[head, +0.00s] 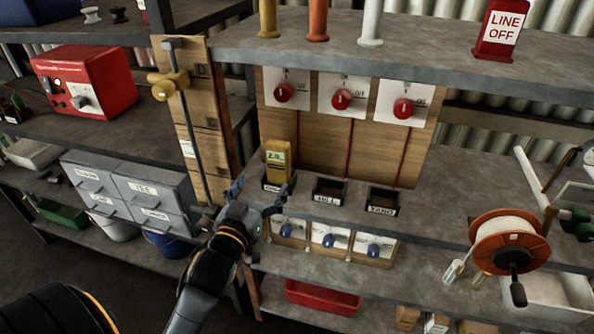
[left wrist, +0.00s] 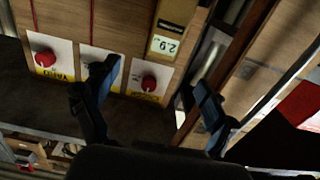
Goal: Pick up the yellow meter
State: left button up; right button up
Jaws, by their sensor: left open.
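The yellow meter (head: 278,163) stands upright in the leftmost of three small black bins on the middle shelf, its display facing out. In the left wrist view the meter (left wrist: 172,28) appears upside down, near the top and beyond the fingers. My left gripper (head: 260,192) is open, just in front of and slightly below the meter, with a finger on either side of its bin. In the left wrist view the open fingers (left wrist: 155,75) have nothing between them. The meter's lower end is hidden in the bin. My right gripper is in neither view.
Two more black bins (head: 329,191) (head: 382,200) stand to the right. A wooden post with a metal rod and brass clamp (head: 170,86) rises at the left. Red knobs (head: 341,99) line the board above; a cable reel (head: 507,245) stands at right.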

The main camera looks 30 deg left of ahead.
aim_at(275, 151)
pick_arm(q)
jog(key=x, duration=0.8)
jog(key=shift+a+r+p, duration=0.25)
jog(key=shift+r+p, duration=0.05)
jog(key=shift+p, duration=0.1)
jog(key=shift+w+a, duration=0.1)
jog(key=shift+w, duration=0.25)
jog(key=x, duration=0.2)
jog(key=p+x, duration=0.1)
jog(key=x, duration=0.2)
jog(key=shift+s+a+r, duration=0.1)
jog(key=shift+a+r, duration=0.05)
jog(key=shift+r, duration=0.1)
jog(key=c, duration=1.6)
grip_shut()
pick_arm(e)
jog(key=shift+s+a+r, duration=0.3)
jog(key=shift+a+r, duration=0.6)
pick_arm(q)
jog(key=shift+r, duration=0.15)
